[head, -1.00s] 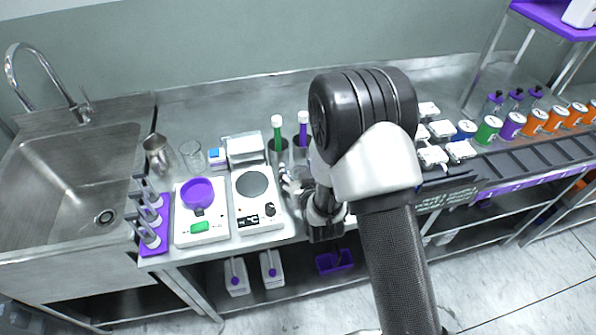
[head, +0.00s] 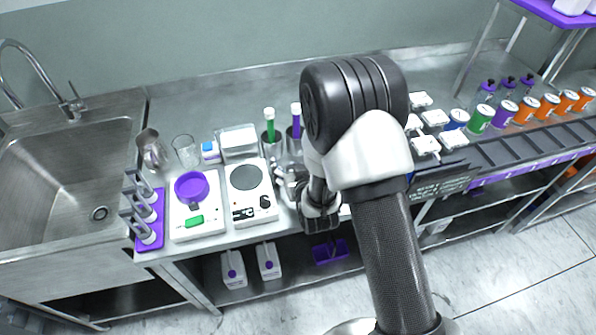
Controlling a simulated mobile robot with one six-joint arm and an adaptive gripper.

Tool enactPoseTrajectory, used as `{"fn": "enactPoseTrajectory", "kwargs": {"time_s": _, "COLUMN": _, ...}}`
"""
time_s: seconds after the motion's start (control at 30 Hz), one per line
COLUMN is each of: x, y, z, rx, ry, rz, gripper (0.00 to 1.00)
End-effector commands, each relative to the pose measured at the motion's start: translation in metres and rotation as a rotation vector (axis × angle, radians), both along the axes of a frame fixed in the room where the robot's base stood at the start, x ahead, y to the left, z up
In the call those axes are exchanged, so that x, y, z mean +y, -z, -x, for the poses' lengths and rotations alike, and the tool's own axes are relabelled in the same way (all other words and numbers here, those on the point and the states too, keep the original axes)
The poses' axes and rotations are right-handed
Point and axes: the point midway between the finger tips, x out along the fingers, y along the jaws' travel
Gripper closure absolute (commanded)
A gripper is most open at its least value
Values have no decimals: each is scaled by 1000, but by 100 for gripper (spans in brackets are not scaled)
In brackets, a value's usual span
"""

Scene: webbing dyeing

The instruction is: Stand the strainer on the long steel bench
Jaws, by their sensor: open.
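The long steel bench (head: 360,78) runs across the head view. My gripper (head: 320,222) hangs at the bench's front edge, right of the white scales, partly hidden by my own arm. It is open; its fingertips are small and dark here. A shiny metal piece (head: 289,181) shows just left of my gripper; I cannot tell whether it is the strainer or whether it touches the fingers. No strainer can be made out for certain. My arm covers the middle of the bench.
Two white scales (head: 250,212) stand left of my gripper, one bearing a purple dish (head: 191,186). A sink (head: 62,180) is at left. Jars (head: 480,118) line the right. Some bare bench lies along the back.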

Motion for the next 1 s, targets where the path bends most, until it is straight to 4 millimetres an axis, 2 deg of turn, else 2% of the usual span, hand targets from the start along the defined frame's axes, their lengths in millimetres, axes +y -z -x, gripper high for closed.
{"fn": "enactPoseTrajectory", "kwargs": {"time_s": 0.07, "x": 0, "y": -13, "z": 0, "rx": -3, "ry": 0, "rz": -1, "gripper": 28}}
{"fn": "enactPoseTrajectory", "kwargs": {"time_s": 0.43, "x": -24, "y": -47, "z": 83, "rx": -6, "ry": 0, "rz": -1, "gripper": 28}}
{"fn": "enactPoseTrajectory", "kwargs": {"time_s": 0.7, "x": -28, "y": -57, "z": 100, "rx": -8, "ry": 0, "rz": -1, "gripper": 28}}
{"fn": "enactPoseTrajectory", "kwargs": {"time_s": 1.0, "x": -30, "y": -57, "z": 104, "rx": -11, "ry": 0, "rz": -2, "gripper": 28}}
